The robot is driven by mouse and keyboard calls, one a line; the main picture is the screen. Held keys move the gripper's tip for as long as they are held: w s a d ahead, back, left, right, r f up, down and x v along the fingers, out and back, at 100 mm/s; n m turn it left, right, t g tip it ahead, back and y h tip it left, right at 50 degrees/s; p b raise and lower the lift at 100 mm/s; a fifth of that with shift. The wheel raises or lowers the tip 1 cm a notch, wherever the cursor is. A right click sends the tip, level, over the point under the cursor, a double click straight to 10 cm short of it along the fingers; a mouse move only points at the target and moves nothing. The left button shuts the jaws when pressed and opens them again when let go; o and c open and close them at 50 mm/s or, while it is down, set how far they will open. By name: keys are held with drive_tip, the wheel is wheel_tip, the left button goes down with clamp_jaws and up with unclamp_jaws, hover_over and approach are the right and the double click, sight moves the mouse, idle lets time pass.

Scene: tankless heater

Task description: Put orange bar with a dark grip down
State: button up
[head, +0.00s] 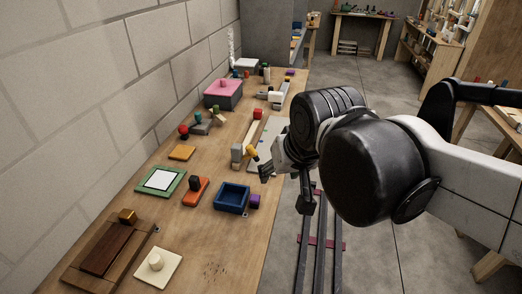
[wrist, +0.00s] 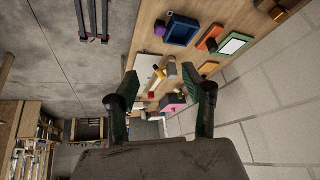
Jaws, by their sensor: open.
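The orange bar (head: 195,194) lies flat on the wooden workbench, with its dark grip (head: 194,183) standing up from it. It sits between a green-framed white plate and a blue tray. The bar also shows near the top of the wrist view (wrist: 207,37). My gripper (head: 265,168) is over the bench's right edge, beyond the blue tray and apart from the bar. In the wrist view its two fingers are spread wide (wrist: 164,92), with nothing held between them. My wrist partly hides the bench's right edge in the head view.
The workbench (head: 210,250) holds a blue tray (head: 231,210), a purple block (head: 255,201), a green-framed plate (head: 178,181), a yellow-orange square (head: 182,152) and a pink-topped box (head: 223,86). A brick wall (head: 90,90) runs along the left. Bare wood shows in front of the blue tray.

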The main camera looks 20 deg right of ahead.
drive_tip(key=shift+n+t, duration=0.4)
drive_tip(key=shift+t, duration=0.1)
drive_tip(key=s, duration=0.1)
drive_tip(key=s+d+f, duration=0.1)
drive_tip(key=s, duration=0.1)
drive_tip(key=s+f, duration=0.1)
drive_tip(key=shift+s+d+f, duration=0.1)
drive_tip(key=shift+s+d, duration=0.1)
drive_tip(key=shift+d, duration=0.05)
drive_tip(key=shift+o, duration=0.3)
idle(0.6)
